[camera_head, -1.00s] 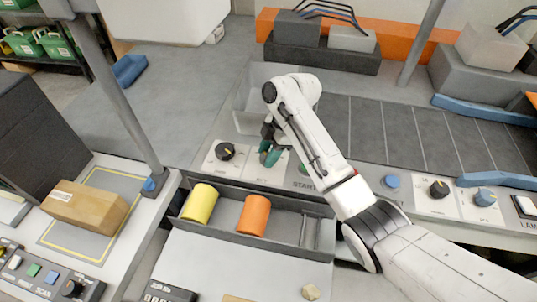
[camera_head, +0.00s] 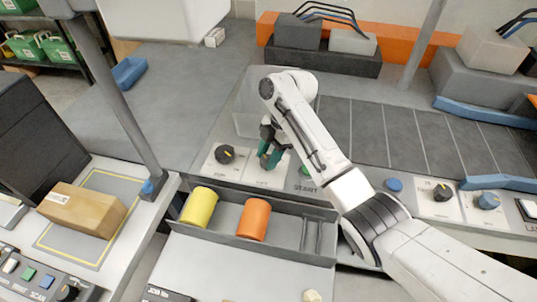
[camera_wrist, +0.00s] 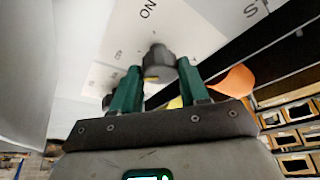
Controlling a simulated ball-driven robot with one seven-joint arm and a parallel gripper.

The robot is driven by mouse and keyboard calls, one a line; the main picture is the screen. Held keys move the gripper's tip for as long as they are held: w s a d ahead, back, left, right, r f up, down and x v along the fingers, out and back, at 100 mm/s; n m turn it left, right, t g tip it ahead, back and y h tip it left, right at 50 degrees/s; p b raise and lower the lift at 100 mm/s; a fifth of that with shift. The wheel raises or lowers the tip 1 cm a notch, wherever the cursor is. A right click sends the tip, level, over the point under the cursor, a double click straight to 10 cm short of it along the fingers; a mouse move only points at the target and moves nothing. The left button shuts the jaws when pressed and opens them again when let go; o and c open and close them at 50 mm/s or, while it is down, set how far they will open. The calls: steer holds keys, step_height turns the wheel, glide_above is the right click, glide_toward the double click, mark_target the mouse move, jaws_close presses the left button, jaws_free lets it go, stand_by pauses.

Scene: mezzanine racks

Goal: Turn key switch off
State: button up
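In the wrist view, a dark grey rotary switch (camera_wrist: 159,64) with a yellow mark stands on a white panel, with upside-down "ON" lettering above it. My gripper (camera_wrist: 159,72) has two green fingers, one on each side of the switch and spread apart. Gaps show between the fingers and the switch, so it is not clamped. In the head view my gripper (camera_head: 270,157) is over a white plate (camera_head: 262,178) on the console, left of the "START" label. The fingers hide the switch there, and its exact setting is hard to read.
A black knob (camera_head: 224,154) with a yellow pointer is just left of my gripper. In front lies a grey tray (camera_head: 284,248) with a yellow cylinder (camera_head: 199,207) and an orange cylinder (camera_head: 254,219). A grey post (camera_head: 115,95) stands to the left.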

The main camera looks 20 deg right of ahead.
steer(key=o, duration=0.4)
steer(key=p+v, duration=0.2)
steer(key=v, duration=0.8)
steer(key=shift+d+r, duration=0.2)
steer(key=shift+r, duration=0.15)
